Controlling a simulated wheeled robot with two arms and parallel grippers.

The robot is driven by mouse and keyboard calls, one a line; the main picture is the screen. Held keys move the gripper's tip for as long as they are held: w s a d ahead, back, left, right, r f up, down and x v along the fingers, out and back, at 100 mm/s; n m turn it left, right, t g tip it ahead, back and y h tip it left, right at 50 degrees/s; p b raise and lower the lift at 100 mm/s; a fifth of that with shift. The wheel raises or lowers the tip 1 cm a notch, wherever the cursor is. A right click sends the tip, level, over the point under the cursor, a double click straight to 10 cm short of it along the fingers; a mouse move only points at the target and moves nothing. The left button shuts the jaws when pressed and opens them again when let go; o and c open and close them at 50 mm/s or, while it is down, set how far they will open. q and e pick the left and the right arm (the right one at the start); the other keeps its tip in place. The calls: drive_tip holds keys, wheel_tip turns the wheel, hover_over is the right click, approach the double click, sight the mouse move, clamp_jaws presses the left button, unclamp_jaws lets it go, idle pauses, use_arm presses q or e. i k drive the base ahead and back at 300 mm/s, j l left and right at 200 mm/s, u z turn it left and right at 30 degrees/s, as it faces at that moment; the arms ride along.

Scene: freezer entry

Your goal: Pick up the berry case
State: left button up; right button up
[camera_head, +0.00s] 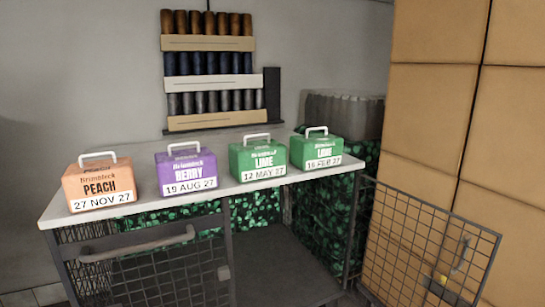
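The berry case (186,173) is a purple box with a white handle on top, labelled BERRY and 19 AUG 27. It stands upright on the white tabletop (140,206), second from the left in a row. An orange peach case (98,186) stands to its left, dated 27 NOV 27. A green lime case (257,161) dated 12 MAY 27 stands to its right, with another green lime case (315,151) dated 16 FEB 27 beyond it. Neither of my grippers is in view.
Below the tabletop is a wire cage with a grey handle bar (137,246) at the left front. A mesh door (425,240) stands open at the right. Stacked tan boxes (432,110) fill the right side. A rack of rolled items (210,70) is behind the table.

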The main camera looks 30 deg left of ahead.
sight(186, 165)
drive_tip(key=i+z, duration=0.4)
drive_tip(key=i, duration=0.75)
drive_tip(key=i+l+u, duration=0.15)
drive_tip(key=u, duration=0.2)
drive_tip(key=i+l+u, duration=0.1)
drive_tip(key=u, duration=0.25)
drive_tip(key=i+l+u, duration=0.1)
drive_tip(key=l+u, duration=0.25)
drive_tip(key=j, duration=0.15)
